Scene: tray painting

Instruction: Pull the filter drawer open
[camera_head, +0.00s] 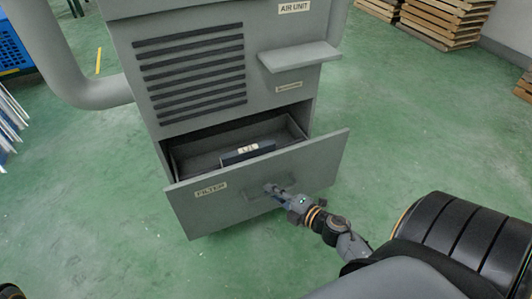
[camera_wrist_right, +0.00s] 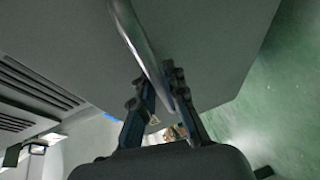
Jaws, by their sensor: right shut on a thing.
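The filter drawer (camera_head: 230,205) is a grey box front with a "FILTER" label, low on the grey air unit (camera_head: 195,75). It stands pulled out, and its inside shows from above. A dark block with a pale label (camera_head: 247,153) lies in it. My right gripper (camera_head: 273,189) is at the drawer's handle and shut on it. In the right wrist view the metal handle bar (camera_wrist_right: 138,40) runs between the two fingers (camera_wrist_right: 160,95). In the head view the fingers hide part of the handle.
A small grey shelf (camera_head: 300,56) juts from the unit above the drawer. A thick grey pipe (camera_head: 95,92) bends into its left side. Wooden pallets (camera_head: 440,18) are stacked at the back right. The green floor (camera_head: 120,240) in front is clear.

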